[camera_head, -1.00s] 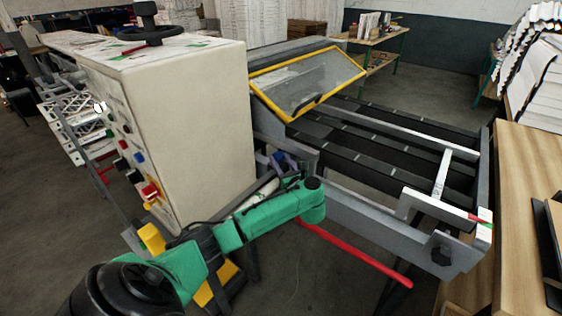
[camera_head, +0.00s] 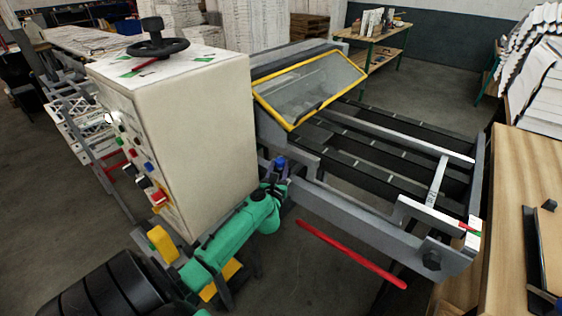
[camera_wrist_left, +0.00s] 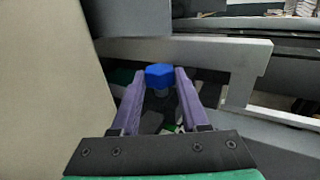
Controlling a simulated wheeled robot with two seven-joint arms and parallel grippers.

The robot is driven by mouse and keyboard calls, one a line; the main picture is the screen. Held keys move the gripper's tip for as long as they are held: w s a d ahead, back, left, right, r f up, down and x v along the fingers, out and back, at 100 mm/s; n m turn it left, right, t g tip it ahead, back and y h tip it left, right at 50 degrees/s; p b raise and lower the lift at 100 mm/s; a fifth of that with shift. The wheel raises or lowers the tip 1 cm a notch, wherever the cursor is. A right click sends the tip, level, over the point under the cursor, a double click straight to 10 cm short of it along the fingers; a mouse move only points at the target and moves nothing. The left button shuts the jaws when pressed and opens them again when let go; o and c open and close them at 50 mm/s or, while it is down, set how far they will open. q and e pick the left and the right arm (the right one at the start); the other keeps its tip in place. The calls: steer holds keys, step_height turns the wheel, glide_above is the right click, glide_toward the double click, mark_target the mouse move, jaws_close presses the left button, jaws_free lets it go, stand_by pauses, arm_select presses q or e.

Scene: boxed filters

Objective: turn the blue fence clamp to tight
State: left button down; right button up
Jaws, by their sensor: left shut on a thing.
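The blue fence clamp (camera_wrist_left: 160,76) is a small blue knob on a grey stem beside the machine's pale rail. In the wrist view it sits between the tips of my left gripper's two purple fingers (camera_wrist_left: 160,80), which are shut on it. In the head view the blue clamp (camera_head: 281,161) shows small at the end of my green left arm, right of the cream cabinet. The left gripper (camera_head: 275,173) is partly hidden there by its own wrist. I cannot tell how tight the clamp is. My right gripper is in neither view.
The cream control cabinet (camera_head: 190,130) stands close to the left of my arm. A yellow-framed guard (camera_head: 310,90) is above and behind the clamp. A red bar (camera_head: 350,253) is at the front, below the grey rail (camera_head: 370,222). A wooden table (camera_head: 510,235) is at right.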

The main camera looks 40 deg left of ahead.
arm_select(q)
steer(key=m+h, duration=0.1)
steer(key=t+h, duration=0.1)
steer(key=shift+s+a+m+h, duration=0.15)
steer(key=shift+a+m+h, duration=0.1)
steer(key=shift+m+h, duration=0.15)
steer(key=m+h, duration=0.1)
steer(key=t+h, duration=0.1)
steer(key=shift+a+f+m+h, duration=0.15)
steer(key=shift+m+h, duration=0.15)
steer(key=shift+m, duration=0.1)
steer(key=m+h+b, duration=0.1)
steer(key=m+h, duration=0.1)
steer(key=h, duration=0.1)
steer(key=shift+a+f+t+b, duration=0.1)
steer(key=shift+a+t+b, duration=0.1)
steer(key=shift+t+b, duration=0.15)
steer(key=shift+a+m+h+b, duration=0.1)
steer(key=shift+m+h+b, duration=0.75)
steer(key=shift+h, duration=0.65)
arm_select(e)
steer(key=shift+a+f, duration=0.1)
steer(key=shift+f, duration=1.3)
arm_select(q)
steer(key=shift+r, duration=0.2)
steer(key=shift+c, duration=2)
jaws_free()
